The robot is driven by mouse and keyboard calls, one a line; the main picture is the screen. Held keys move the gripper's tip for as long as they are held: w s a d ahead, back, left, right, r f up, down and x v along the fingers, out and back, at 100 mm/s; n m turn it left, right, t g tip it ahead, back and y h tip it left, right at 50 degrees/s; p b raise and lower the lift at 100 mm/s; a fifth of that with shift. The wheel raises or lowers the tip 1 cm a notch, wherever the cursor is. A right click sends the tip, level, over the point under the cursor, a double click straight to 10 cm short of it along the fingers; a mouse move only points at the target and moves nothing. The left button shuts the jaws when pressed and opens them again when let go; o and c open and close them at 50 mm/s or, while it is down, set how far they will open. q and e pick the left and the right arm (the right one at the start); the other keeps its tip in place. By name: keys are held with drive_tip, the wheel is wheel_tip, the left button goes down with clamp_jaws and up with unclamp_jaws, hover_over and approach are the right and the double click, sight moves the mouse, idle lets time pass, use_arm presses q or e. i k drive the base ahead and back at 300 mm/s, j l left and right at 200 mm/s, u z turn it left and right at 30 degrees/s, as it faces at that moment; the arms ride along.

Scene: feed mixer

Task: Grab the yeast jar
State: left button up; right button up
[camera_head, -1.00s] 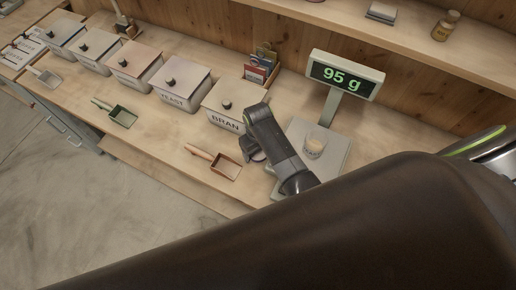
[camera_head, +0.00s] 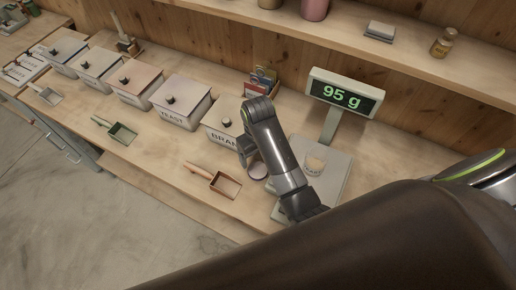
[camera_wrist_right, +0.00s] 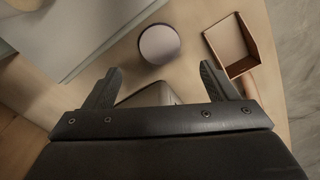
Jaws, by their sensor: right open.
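A pale square bin (camera_head: 182,98) with a black knob on its lid reads YEAST, in the row at the back of the counter. A small round thing with a purple-grey top (camera_head: 258,171) sits in front of the bran bin; it shows in the right wrist view too (camera_wrist_right: 160,44), and I see no label on it. My right gripper (camera_head: 243,152) is open and empty in front of the bran bin, beside the round thing. In the right wrist view its fingers (camera_wrist_right: 162,75) are apart, with the round thing just beyond their tips. My left gripper is not in view.
The bran bin (camera_head: 216,128) is partly behind my right arm. A copper scoop (camera_head: 224,184) lies on the counter. A scale (camera_head: 330,178) holds a small cup (camera_head: 316,160); its display (camera_head: 343,95) reads 95 g. A green scoop (camera_head: 121,132) lies further left.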

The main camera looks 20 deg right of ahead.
sight(316, 159)
drive_tip(key=k+j, duration=0.25)
drive_tip(key=k, duration=0.2)
drive_tip(key=k+j, duration=0.25)
drive_tip(key=k, duration=0.25)
